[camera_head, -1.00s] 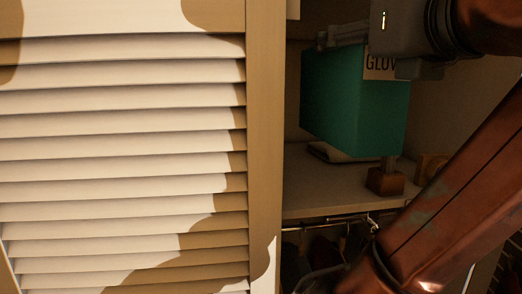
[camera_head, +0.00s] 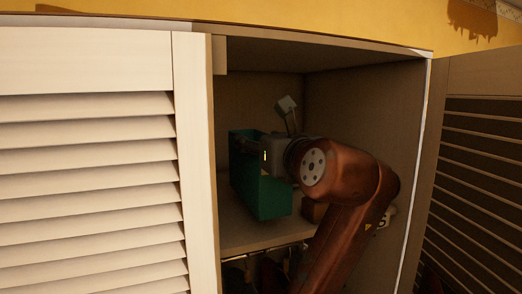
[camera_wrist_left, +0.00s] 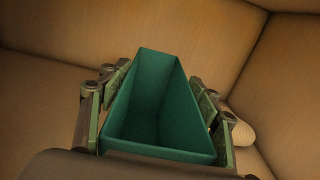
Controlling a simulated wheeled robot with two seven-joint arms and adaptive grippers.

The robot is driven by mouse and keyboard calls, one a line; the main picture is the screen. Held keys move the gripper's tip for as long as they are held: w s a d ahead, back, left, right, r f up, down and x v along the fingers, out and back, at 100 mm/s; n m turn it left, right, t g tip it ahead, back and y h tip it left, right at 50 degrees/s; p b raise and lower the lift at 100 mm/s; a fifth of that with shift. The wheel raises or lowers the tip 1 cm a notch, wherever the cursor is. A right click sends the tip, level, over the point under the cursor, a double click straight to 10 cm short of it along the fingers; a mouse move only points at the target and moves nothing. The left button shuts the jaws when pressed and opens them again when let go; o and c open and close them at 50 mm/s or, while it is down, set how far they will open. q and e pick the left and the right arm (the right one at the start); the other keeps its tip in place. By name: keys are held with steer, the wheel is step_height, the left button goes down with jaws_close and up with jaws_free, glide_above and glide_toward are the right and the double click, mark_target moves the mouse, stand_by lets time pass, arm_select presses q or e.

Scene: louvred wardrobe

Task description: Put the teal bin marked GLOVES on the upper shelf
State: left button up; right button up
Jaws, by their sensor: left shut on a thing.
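The teal bin (camera_head: 264,194) is inside the wardrobe, over the upper shelf (camera_head: 236,233). My left gripper (camera_head: 255,150) is shut on the bin's upper part; my arm reaches in from the lower right. In the left wrist view the bin (camera_wrist_left: 158,118) looks empty, with a finger of the gripper (camera_wrist_left: 160,95) along each side. The GLOVES label is hidden now. I cannot tell whether the bin's base touches the shelf. My right gripper is not in view.
A brown block (camera_head: 314,212) is on the shelf right of the bin. The louvred left door (camera_head: 85,180) covers the left side; the right door (camera_head: 475,175) stands open. Below the shelf is a rail (camera_head: 262,253) with dark hanging things. A pale rounded thing (camera_wrist_left: 243,134) is beside the bin.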

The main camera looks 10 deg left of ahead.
arm_select(q)
step_height(320, 180, down, 3)
steer(key=shift+f+p, duration=0.1)
steer(key=shift+p, duration=0.65)
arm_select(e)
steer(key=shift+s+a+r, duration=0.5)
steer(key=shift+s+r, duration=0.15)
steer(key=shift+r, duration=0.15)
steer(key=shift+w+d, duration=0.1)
arm_select(q)
steer(key=shift+f, duration=0.1)
steer(key=o, duration=1.4)
steer(key=shift+f, duration=0.1)
steer(key=shift+c, duration=0.2)
steer(key=o, duration=0.7)
steer(key=shift+w, duration=0.1)
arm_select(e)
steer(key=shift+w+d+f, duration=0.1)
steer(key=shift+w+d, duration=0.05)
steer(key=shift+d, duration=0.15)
